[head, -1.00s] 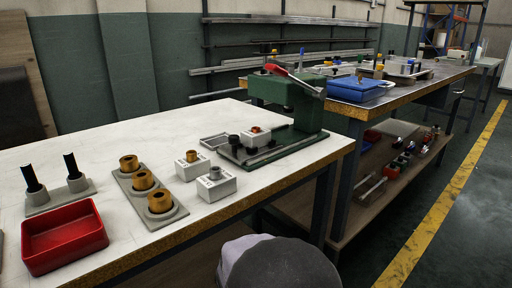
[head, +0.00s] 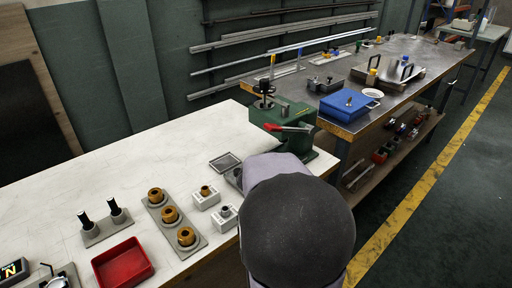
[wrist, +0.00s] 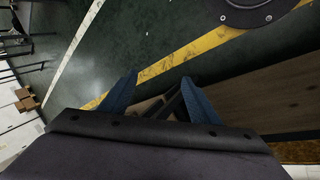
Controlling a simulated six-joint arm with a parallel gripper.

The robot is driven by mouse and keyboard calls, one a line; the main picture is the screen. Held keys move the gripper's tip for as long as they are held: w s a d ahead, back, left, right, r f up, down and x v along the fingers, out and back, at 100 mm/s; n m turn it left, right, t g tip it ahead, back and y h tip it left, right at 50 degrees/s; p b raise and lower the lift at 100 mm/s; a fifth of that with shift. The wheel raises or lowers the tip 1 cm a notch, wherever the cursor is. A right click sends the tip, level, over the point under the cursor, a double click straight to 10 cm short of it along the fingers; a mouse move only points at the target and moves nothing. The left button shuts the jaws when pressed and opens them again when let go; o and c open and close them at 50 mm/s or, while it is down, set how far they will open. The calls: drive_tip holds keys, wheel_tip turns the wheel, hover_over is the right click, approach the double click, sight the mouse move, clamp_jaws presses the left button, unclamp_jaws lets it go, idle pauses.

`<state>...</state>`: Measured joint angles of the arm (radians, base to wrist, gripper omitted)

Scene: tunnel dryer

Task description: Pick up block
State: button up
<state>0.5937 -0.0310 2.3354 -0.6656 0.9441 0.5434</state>
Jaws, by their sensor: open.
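Two white blocks stand on the white table in the head view. One white block (head: 206,197) holds a brass-coloured piece. The other white block (head: 224,218) stands nearer me and holds a dark grey piece. My gripper (wrist: 158,84) shows only in the wrist view. Its two blue fingers are apart, with nothing held between them, and they point over the green floor. No white block shows in the wrist view.
A red tray (head: 123,263), a grey holder with brass rings (head: 172,216) and a stand with two black posts (head: 104,222) are left of the blocks. A small grey tray (head: 225,161) lies behind them. The table's back left is clear. A blue bin (head: 347,106) sits on the farther bench.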

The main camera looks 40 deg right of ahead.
drive_tip(key=w+a+r+n+t+h+p, duration=0.2)
drive_tip(key=w+a+r+n+h+p, duration=0.15)
drive_tip(key=w+r+n+p, duration=0.75)
drive_tip(key=w+a+r+n+t+h+p, duration=0.3)
drive_tip(key=w+r+n+p, duration=0.4)
drive_tip(key=n, duration=0.8)
drive_tip(key=shift+n+g+h, duration=0.3)
drive_tip(key=shift+g+h, duration=0.5)
drive_tip(key=shift+h, duration=0.15)
drive_tip(key=w+f+b, duration=0.1)
drive_tip(key=f+b, duration=0.1)
drive_tip(key=w+f+b, duration=0.1)
drive_tip(key=f, duration=0.1)
drive_tip(key=w+f+b, duration=0.2)
drive_tip(key=shift+d+b, duration=0.3)
drive_tip(key=shift+d, duration=0.1)
drive_tip(key=shift+w+d+f, duration=0.15)
drive_tip(key=shift+w+f, duration=0.05)
drive_tip(key=shift+f, duration=0.35)
drive_tip(key=shift+p+x, duration=0.6)
drive_tip(key=shift+x, duration=3.05)
drive_tip(key=shift+r, duration=0.1)
